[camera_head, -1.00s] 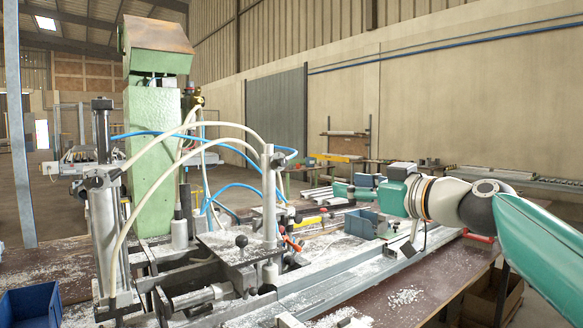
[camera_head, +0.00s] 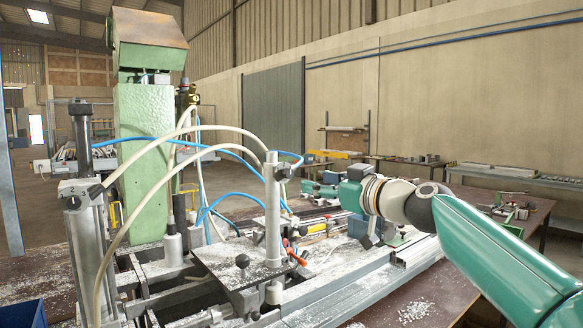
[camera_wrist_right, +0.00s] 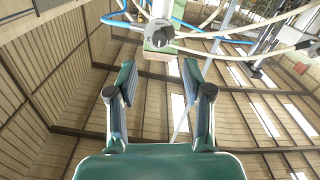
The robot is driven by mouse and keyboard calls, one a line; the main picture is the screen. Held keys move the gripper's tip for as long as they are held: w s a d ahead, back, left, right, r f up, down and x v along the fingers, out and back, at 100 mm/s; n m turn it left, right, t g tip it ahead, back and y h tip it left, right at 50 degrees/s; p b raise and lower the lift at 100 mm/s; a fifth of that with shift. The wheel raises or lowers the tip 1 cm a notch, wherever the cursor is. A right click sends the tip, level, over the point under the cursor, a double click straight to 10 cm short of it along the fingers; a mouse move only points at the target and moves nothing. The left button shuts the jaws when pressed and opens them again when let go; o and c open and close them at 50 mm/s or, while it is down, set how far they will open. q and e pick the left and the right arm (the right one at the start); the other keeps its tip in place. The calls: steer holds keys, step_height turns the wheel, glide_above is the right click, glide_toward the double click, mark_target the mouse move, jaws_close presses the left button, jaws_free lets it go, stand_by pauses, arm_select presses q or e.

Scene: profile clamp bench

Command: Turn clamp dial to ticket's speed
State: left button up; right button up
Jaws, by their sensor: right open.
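The clamp bench carries a pale upright post (camera_head: 272,212) with a dark dial-like knob (camera_head: 284,173) near its top. In the right wrist view this knob (camera_wrist_right: 158,38) shows on the pale post, beyond the fingertips and between their lines. Its markings are too small to read. My right gripper (camera_head: 312,187) is just right of the post, pointing toward it. In the wrist view its two green fingers (camera_wrist_right: 157,80) are apart with nothing between them. No ticket can be made out. My left gripper is not in view.
Pale and blue hoses arch around the post; a green machine column (camera_head: 145,165) stands behind. A second, larger cylinder (camera_head: 90,245) with dark knobs stands at left. A metal rail (camera_head: 335,290) runs along the swarf-strewn bench.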

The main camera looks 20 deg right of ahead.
mark_target(291, 175)
steer(key=p+x, duration=0.5)
steer(key=x, duration=0.4)
steer(key=shift+r, duration=0.15)
steer(key=shift+w+a, duration=0.1)
steer(key=shift+w, duration=0.2)
